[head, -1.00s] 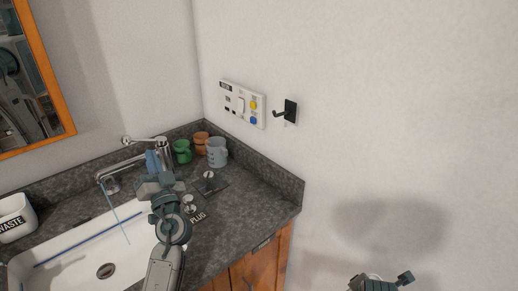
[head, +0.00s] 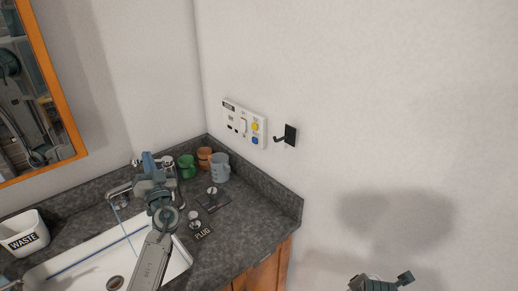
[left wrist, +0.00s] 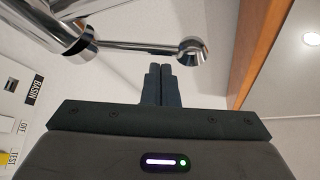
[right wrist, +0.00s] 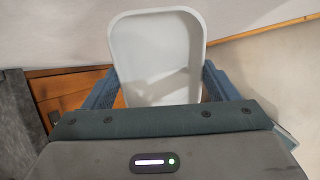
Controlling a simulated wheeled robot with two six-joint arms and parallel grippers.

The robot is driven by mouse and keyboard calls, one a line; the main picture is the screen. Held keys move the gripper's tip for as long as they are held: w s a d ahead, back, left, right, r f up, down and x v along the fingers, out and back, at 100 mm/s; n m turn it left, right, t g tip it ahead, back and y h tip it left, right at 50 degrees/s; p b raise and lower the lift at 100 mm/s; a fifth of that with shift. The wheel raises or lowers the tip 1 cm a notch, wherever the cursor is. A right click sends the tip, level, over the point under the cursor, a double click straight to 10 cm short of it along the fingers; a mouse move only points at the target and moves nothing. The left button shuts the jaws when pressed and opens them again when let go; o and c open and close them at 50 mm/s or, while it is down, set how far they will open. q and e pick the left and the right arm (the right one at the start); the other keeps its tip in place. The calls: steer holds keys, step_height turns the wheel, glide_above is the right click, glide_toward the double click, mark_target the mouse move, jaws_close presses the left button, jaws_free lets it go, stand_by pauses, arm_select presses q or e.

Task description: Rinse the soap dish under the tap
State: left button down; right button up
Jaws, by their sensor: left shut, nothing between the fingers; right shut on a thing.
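The tap (head: 170,167) stands behind the sink (head: 85,262). A thin stream of water (head: 128,235) falls from its spout into the basin. My left gripper (head: 147,158) is shut and empty in front of the tap and hides part of it. In the left wrist view the closed fingertips (left wrist: 158,75) are close to the chrome lever (left wrist: 140,46) with a ball end; I cannot tell if they touch. My right gripper (right wrist: 155,88) is shut on the white soap dish (right wrist: 155,30), a shallow rounded tray. In the head view only part of the right gripper shows at the bottom edge.
A green mug (head: 186,166), an orange mug (head: 204,157) and a grey mug (head: 220,168) stand in the counter corner. A WASTE bin (head: 27,236) is left of the sink. A wall panel (head: 244,124) and a black hook (head: 290,135) are on the wall. Right-hand counter (head: 255,215) is mostly clear.

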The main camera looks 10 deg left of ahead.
steer(key=shift+r, duration=0.2)
arm_select(q)
steer(key=shift+a+f, duration=0.2)
steer(key=shift+f, duration=0.25)
arm_select(e)
steer(key=shift+f, duration=0.1)
steer(key=shift+f+b, duration=0.3)
arm_select(q)
steer(key=f+n+b, duration=0.1)
steer(key=b, duration=0.4)
steer(key=shift+s+y, duration=0.35)
steer(key=shift+y, duration=0.05)
arm_select(e)
step_height(320, 180, down, 5)
steer(key=shift+d, duration=0.1)
arm_select(q)
steer(key=shift+a, duration=0.1)
